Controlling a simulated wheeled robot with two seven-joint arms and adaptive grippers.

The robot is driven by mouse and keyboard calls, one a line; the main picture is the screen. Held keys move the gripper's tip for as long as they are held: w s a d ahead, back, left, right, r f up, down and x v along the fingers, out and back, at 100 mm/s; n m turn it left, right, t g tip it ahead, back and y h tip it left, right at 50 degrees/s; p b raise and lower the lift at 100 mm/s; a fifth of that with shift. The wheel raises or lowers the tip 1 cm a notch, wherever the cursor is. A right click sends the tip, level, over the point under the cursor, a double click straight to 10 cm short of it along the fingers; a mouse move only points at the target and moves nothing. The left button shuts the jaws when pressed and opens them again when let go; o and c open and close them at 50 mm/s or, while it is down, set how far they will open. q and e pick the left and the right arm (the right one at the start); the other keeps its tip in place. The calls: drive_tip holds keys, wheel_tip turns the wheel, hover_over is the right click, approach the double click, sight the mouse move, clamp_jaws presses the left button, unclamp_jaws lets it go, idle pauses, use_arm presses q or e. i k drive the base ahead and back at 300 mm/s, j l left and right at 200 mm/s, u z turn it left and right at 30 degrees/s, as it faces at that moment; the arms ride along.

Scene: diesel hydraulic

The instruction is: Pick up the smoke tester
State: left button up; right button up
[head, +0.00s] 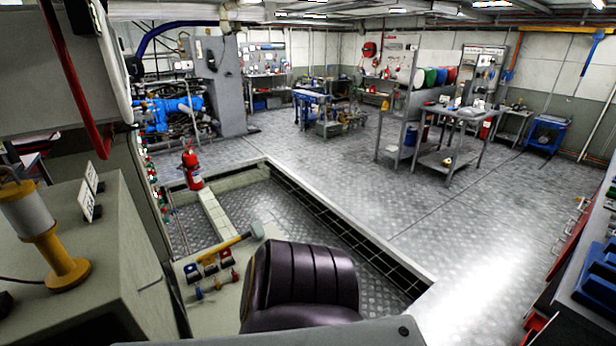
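I cannot make out for certain which object is the smoke tester. A yellow device (60,258) with a round base and a pale cylinder on top stands on the grey-green cabinet top at the left. Small blue and red items (208,268) lie on a low pale surface at the lower middle, beside a mallet with a yellow handle (228,244). Neither of my grippers is in view.
A dark padded chair (305,278) stands close in front. Beyond it is a recessed floor area with a grated edge (335,228) and a red extinguisher (192,170). A grey shelf table (450,115) stands further back. Open plate floor (480,230) lies to the right.

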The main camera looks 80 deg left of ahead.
sight(256, 230)
drive_tip(key=u, duration=3.35)
